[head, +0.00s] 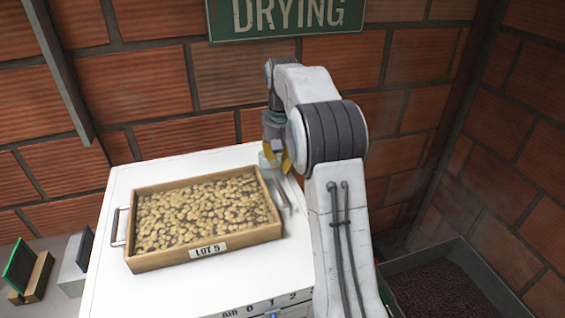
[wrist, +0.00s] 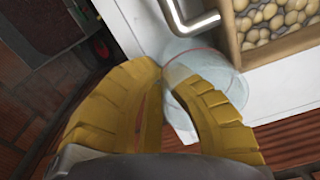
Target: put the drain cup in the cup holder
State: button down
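The drain cup (wrist: 205,55) is a clear, pale blue cup with a thin red line around it. In the wrist view it lies beyond my right-hand finger, beside the tray handle. In the head view it shows as a small bluish shape (head: 266,162) behind the tray's far right corner. My gripper (wrist: 161,68) has yellow ribbed fingers, their tips close together at the cup's edge. One fingertip looks pale through the clear wall, so the wall seems pinched between the tips. In the head view my gripper (head: 279,160) is partly hidden by my arm. I cannot make out a cup holder.
A wooden tray of beans (head: 142,262), labelled LOT 5, takes up much of the white table (head: 165,292). Metal handles stick out at its sides. A bin of dark beans (head: 440,290) stands at lower right. A brick wall (head: 225,75) closes off the back.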

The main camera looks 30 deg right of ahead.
jog(key=shift+f, duration=0.4)
jog(key=c, duration=1.4)
grip_release()
jog(key=shift+r+b, duration=0.35)
jog(key=shift+r, duration=1.6)
jog(key=shift+r+p, duration=0.45)
jog(key=shift+r, duration=3.65)
